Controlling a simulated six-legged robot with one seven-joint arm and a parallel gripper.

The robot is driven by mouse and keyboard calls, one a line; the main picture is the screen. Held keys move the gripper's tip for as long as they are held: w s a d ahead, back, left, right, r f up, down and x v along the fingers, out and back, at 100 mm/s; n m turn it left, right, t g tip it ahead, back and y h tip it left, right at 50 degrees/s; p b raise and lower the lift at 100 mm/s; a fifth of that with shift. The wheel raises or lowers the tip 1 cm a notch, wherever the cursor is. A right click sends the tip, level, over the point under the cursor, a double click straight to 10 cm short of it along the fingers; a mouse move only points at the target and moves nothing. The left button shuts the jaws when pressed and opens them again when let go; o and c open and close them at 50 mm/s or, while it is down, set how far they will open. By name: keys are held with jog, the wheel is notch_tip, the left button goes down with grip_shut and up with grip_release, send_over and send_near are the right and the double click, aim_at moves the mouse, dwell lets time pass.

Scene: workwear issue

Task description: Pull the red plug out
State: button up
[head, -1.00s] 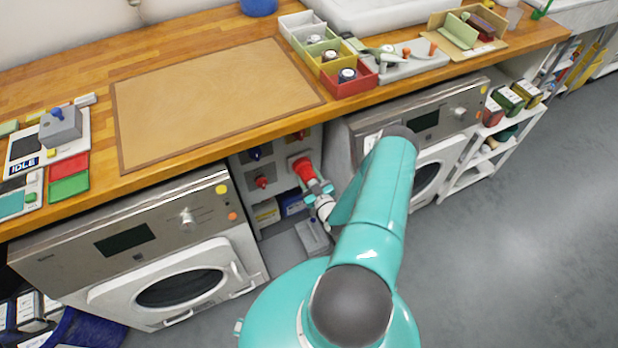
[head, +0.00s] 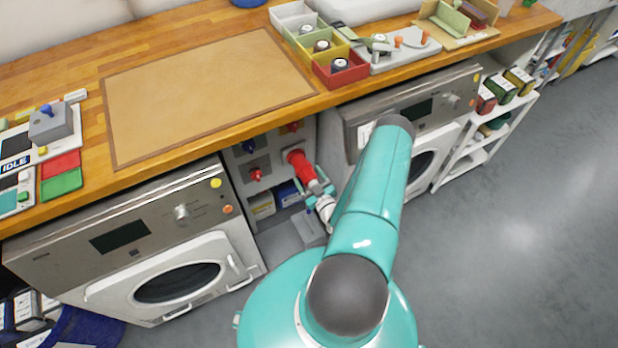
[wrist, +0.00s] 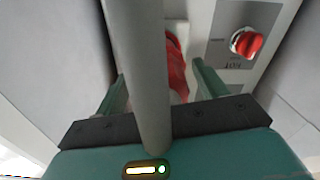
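The red plug (head: 304,168) stands out from the grey panel (head: 277,160) in the recess under the worktop. My gripper (head: 321,189) is at its near end, reaching in from the lower right. In the wrist view the red plug (wrist: 176,68) lies between the two fingers of my gripper (wrist: 158,85). The fingers are wide apart, with a visible gap on the right side. A thick grey bar (wrist: 138,70) hides the plug's left side. I cannot tell how deep the plug sits in its socket.
A red knob (wrist: 245,42) is on the panel right of the plug in the wrist view. A blue knob (head: 249,147) and another red knob (head: 257,174) are on the panel in the head view. Washing machines (head: 170,245) flank the recess closely.

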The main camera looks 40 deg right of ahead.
jog(key=v, duration=1.4)
dwell(0.4)
